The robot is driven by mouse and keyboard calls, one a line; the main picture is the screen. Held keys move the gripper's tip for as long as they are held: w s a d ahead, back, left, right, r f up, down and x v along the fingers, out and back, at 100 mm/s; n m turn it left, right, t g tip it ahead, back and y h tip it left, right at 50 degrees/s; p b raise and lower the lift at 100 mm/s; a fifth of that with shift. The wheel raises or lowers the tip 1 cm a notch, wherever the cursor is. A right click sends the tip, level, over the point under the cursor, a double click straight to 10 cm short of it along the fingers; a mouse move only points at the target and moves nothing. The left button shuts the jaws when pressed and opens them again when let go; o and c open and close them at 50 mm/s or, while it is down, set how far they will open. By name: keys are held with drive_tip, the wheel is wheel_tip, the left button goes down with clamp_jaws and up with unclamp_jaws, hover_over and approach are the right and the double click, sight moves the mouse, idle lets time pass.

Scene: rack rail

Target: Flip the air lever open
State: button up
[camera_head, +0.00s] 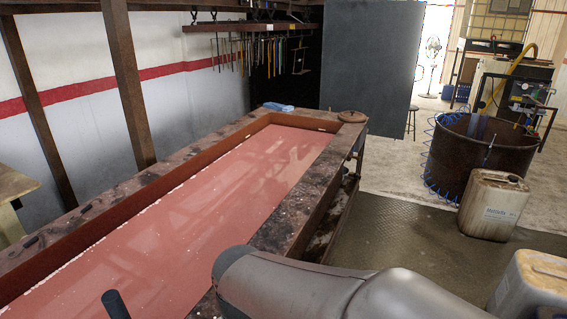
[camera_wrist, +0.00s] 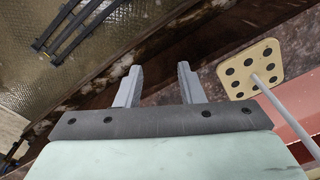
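I cannot pick out the air lever with certainty in either view. In the head view, a panel with small fittings (camera_head: 530,97) and a yellow hose stands at the right behind the dark drum; any lever there is too small to tell. My gripper (camera_wrist: 160,70) shows in the wrist view, its two grey fingers apart with nothing held between them. Below the fingers is a dark, stained edge. In the head view my gripper is out of frame; only a grey arm link of mine shows at the bottom.
A long tank (camera_head: 200,215) holds reddish liquid. A rusty drum (camera_head: 470,160) with a blue coiled hose and a beige canister (camera_head: 494,205) stand at right. In the wrist view, a beige plate with black dots (camera_wrist: 245,82) and a grey rod (camera_wrist: 285,113) lie right of the fingers.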

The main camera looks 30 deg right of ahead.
drive_tip(key=shift+r, duration=0.35)
drive_tip(key=c, duration=0.5)
drive_tip(key=shift+m, duration=0.5)
drive_tip(key=r+p, duration=0.4)
drive_tip(key=d+r+p, duration=0.1)
drive_tip(key=r+p, duration=0.1)
drive_tip(key=r, duration=0.1)
drive_tip(key=shift+s+p, duration=0.2)
drive_tip(key=shift+p, duration=0.15)
clamp_jaws()
wheel_tip(320, 180, up, 7)
drive_tip(key=p, duration=0.5)
drive_tip(key=shift+w+a+n+t, duration=0.3)
drive_tip(key=shift+t, duration=0.1)
